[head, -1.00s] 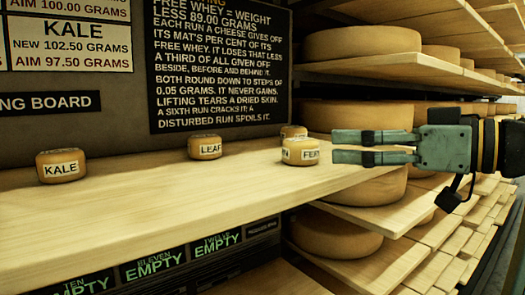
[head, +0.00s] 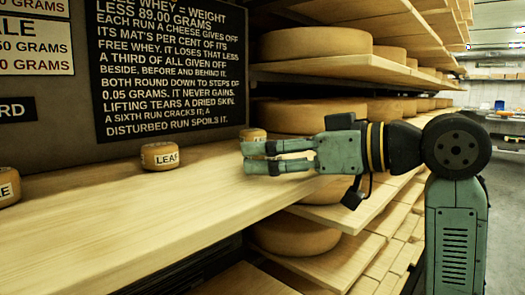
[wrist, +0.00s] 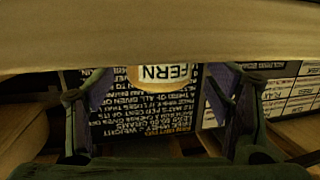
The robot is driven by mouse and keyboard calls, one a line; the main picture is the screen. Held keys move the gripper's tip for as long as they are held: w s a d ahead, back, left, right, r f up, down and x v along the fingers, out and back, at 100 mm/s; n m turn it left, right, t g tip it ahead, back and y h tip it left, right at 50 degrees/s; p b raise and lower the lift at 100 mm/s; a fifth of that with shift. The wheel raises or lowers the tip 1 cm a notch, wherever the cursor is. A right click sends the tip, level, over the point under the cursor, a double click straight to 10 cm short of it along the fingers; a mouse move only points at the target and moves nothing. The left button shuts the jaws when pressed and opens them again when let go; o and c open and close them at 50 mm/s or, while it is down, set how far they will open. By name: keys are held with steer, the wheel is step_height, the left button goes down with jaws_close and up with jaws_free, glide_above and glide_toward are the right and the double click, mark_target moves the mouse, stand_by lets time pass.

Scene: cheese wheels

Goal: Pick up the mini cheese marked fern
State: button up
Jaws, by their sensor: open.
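The mini cheese marked FERN (wrist: 163,74) is a small, pale yellow wheel with a white label. In the wrist view it shows between my two fingers, partly cut off by the pale shelf surface. In the head view it is mostly hidden behind my fingers. My gripper (head: 245,157) is open, its fingers pointing left at the right end of the shelf board (head: 110,215). The fingers also show in the wrist view (wrist: 163,82), one on each side of the cheese. I cannot tell whether they touch it.
The LEAF cheese (head: 160,156) stands to the left, and one more (head: 6,186) is cut off at the left edge. A black notice board (head: 170,70) is behind. Racks of large cheese wheels (head: 315,40) are to the right.

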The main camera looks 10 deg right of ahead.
steer(key=shift+x, duration=1.1)
steer(key=c, duration=1.3)
steer(key=shift+r, duration=0.1)
